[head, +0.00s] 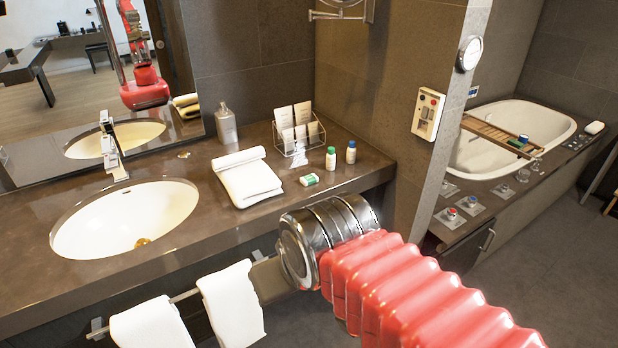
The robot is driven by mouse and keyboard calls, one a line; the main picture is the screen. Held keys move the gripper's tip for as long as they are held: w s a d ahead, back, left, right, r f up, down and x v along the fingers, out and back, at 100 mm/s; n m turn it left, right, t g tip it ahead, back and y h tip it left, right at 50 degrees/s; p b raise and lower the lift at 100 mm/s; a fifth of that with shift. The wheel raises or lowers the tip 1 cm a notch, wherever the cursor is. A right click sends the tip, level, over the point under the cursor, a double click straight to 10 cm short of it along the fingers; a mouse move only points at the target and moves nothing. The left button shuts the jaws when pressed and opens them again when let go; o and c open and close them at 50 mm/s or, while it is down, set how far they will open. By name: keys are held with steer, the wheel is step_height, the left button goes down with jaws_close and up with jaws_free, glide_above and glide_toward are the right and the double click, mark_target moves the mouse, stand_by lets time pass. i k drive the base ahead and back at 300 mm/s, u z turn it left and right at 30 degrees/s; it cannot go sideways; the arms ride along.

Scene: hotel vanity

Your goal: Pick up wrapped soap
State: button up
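The wrapped soap looks to be the small white and green packet (309,179). It lies flat on the dark vanity counter (345,176), right of the folded white towel and near the front edge. My arm comes in from the lower right, with red bellows and a metal wrist in front of the counter. The wrist is nearer the camera and lower in the picture than the packet, apart from it. My gripper's fingers do not show clearly; a greyish block left of the wrist may be part of it.
A folded towel (247,177), two small bottles (331,158) (351,152) and a clear holder (299,136) with cards surround the packet. A sink (125,217) is at left. Towels (232,303) hang on a rail below the counter edge. A wall (400,120) rises at right.

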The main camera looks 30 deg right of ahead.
mark_target(309, 179)
steer(key=i, duration=0.9)
steer(key=u, duration=0.05)
